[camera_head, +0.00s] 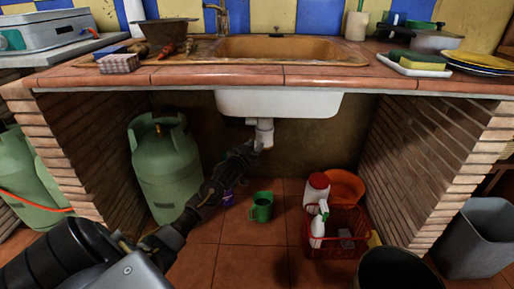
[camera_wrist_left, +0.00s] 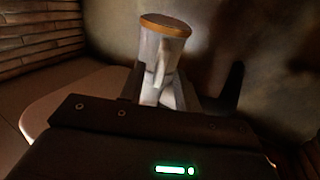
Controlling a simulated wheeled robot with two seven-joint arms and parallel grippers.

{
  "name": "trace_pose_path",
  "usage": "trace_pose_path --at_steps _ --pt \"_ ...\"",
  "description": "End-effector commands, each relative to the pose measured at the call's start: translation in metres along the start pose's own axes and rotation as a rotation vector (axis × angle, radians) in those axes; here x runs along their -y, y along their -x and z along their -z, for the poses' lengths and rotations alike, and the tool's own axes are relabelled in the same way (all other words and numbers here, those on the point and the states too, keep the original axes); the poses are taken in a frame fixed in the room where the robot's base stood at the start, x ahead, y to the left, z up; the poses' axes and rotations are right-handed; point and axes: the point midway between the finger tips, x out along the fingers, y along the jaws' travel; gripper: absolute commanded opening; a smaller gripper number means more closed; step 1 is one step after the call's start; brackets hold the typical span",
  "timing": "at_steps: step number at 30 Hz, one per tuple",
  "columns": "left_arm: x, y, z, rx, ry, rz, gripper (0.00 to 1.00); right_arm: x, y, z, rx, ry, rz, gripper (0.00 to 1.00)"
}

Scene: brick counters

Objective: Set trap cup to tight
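The white drain trap (camera_head: 264,126) hangs under the sink basin, and its lower cup is partly hidden behind my left gripper (camera_head: 254,150). My left arm reaches in from the lower left, with its gripper up at the trap. In the left wrist view a white cylindrical trap part (camera_wrist_left: 163,48) with an orange-brown rim stands upright. The fingers of my left gripper (camera_wrist_left: 160,92) are on either side of its lower part. I cannot tell whether they press on it. My right gripper is not in view.
A green gas cylinder (camera_head: 166,165) stands left of the trap. On the floor are a green mug (camera_head: 261,207), a red basket (camera_head: 335,238) with a spray bottle (camera_head: 319,226), and a white red-lidded container (camera_head: 316,190). Brick walls (camera_head: 437,160) bound the space, with the basin (camera_head: 280,103) above.

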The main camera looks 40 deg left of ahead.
Motion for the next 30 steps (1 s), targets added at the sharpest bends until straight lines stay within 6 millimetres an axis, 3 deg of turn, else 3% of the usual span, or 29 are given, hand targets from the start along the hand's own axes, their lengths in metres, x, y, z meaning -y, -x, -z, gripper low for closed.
trace_pose_path --at_steps 6,17,24,30 --pt "0.000 -0.023 -0.001 0.000 -0.001 -0.001 0.33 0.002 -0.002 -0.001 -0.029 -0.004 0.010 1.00" --pt "0.000 -0.028 0.000 0.001 -0.001 -0.001 0.33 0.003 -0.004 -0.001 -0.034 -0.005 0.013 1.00" --pt "0.000 -0.027 0.000 0.001 -0.001 0.000 0.01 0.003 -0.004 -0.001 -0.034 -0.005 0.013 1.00" --pt "0.000 -0.027 0.000 0.000 -0.001 0.000 0.00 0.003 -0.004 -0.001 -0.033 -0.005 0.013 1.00"
